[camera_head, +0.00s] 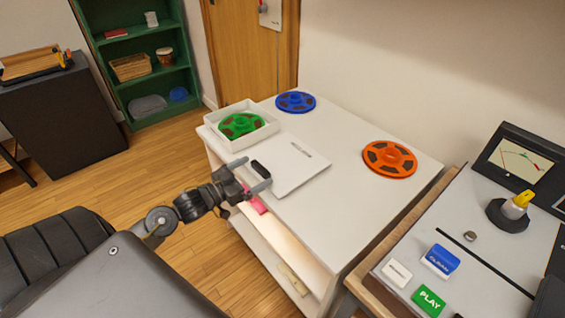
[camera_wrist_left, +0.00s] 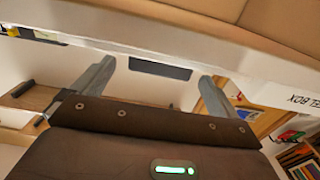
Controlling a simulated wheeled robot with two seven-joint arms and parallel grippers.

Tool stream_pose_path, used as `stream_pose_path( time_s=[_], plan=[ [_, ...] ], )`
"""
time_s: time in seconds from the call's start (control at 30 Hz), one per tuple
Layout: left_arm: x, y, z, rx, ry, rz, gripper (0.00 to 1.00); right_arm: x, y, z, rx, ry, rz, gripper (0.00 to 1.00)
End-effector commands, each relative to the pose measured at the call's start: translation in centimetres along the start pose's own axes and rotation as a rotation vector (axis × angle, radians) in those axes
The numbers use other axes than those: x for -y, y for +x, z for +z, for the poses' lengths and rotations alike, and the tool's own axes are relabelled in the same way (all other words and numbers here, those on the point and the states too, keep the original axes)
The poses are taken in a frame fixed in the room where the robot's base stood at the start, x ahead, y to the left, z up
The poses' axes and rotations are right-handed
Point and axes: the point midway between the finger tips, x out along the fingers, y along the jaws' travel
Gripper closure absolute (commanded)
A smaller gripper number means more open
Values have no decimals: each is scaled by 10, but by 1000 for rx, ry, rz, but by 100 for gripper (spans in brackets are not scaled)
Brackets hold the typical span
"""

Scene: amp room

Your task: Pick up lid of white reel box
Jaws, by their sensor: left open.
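The white lid (camera_head: 297,172) lies flat on the white cabinet top (camera_head: 345,205), with small dark lettering and a black tab (camera_head: 261,168) at its near left edge. The open white reel box (camera_head: 262,133) stands just behind it, with a green reel (camera_head: 240,125) inside. My left gripper (camera_head: 250,175) is open at the lid's near left edge, its fingers on either side of the black tab. In the left wrist view the dark tab (camera_wrist_left: 160,69) shows between the open fingers of the gripper (camera_wrist_left: 157,75); contact cannot be told. My right gripper is not in view.
A blue reel (camera_head: 296,102) and an orange reel (camera_head: 390,159) lie on the cabinet top. A console with a meter (camera_head: 516,160) and coloured buttons stands at the right. The cabinet has an open shelf below its top. A green bookcase (camera_head: 134,42) stands behind.

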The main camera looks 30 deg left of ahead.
Motion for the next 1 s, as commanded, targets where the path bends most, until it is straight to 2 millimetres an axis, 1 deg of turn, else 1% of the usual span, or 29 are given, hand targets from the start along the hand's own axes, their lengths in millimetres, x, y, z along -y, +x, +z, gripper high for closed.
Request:
stream_pose_path(
  time_s=[0.17,0.23,0.4,0.57,0.67,0.83,0.87,1.0],
  plan=[
    [0,4,0,2,0,-1,2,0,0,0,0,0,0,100],
    [0,8,-1,0,0,-1,2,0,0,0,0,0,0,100],
    [1,34,-6,-3,1,-2,2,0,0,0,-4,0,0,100],
    [1,52,-4,-1,1,-2,2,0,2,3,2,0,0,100],
    [1,55,-3,1,0,-1,2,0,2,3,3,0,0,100],
    [1,55,-3,2,0,-1,2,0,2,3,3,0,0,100],
    [1,55,-3,2,0,-1,3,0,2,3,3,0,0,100],
    [1,55,-3,1,0,-1,21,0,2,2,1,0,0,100]
  ],
)
